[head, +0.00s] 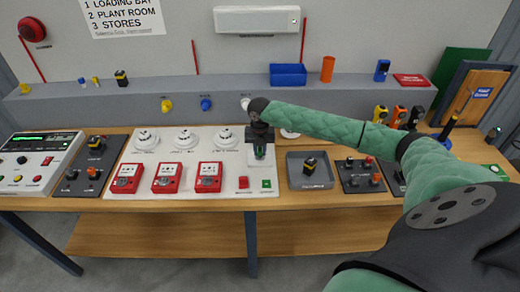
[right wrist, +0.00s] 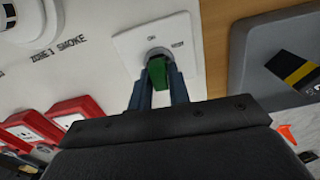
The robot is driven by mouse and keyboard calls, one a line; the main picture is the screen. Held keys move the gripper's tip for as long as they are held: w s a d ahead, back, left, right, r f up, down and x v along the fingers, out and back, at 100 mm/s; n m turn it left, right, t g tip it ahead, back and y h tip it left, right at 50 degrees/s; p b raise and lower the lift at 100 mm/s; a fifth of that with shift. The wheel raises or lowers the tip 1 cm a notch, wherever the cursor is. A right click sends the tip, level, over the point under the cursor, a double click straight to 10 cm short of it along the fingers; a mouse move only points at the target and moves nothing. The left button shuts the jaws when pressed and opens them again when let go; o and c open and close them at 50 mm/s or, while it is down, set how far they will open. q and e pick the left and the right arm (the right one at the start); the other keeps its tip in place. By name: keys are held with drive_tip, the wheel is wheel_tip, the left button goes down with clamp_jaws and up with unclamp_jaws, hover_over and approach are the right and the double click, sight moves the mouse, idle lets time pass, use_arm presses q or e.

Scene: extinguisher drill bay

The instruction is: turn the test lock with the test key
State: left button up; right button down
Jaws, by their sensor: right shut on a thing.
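My right gripper (head: 260,150) points down over the right part of the white panel on the bench. It is shut on the green test key (right wrist: 157,72), whose head shows between the two dark fingers in the right wrist view. The key's far end meets the round socket of the test lock, set in a white plate (right wrist: 185,38) with small lettering, "ON" above the socket. How deep the key sits cannot be told. In the head view the gripper hides most of the lock. My left gripper is not in view.
Red call points (head: 166,178) and white detectors (head: 185,139) are on the panel left of the gripper. A grey tray (head: 291,170) with a yellow and black item lies close on the right. A grey ledge (head: 130,100) runs behind the bench.

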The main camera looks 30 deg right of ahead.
drive_tip(key=shift+m+p, duration=1.85)
drive_tip(key=shift+m, duration=0.15)
idle(0.4)
